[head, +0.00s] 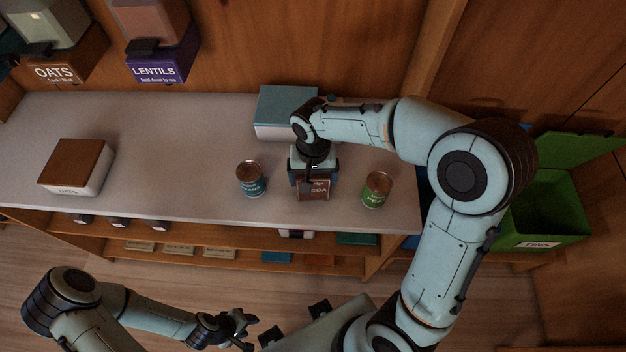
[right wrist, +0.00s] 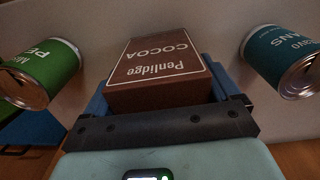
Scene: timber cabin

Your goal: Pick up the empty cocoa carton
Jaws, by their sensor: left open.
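The brown cocoa carton (head: 314,190), lettered "Penlidge COCOA", stands near the counter's front edge between two cans. In the right wrist view the carton (right wrist: 158,72) lies between the blue fingers of my right gripper (right wrist: 160,92). The fingers flank its sides closely; whether they press on it I cannot tell. In the head view my right gripper (head: 313,175) comes down over the carton and hides part of it. My left gripper (head: 240,330) is open and empty, low in front of the shelves and away from the counter.
A blue can (head: 251,180) stands left of the carton, and a green can (head: 376,190) stands right. A green open bin (head: 545,215) is at right. The counter's left-middle (head: 170,150) is clear.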

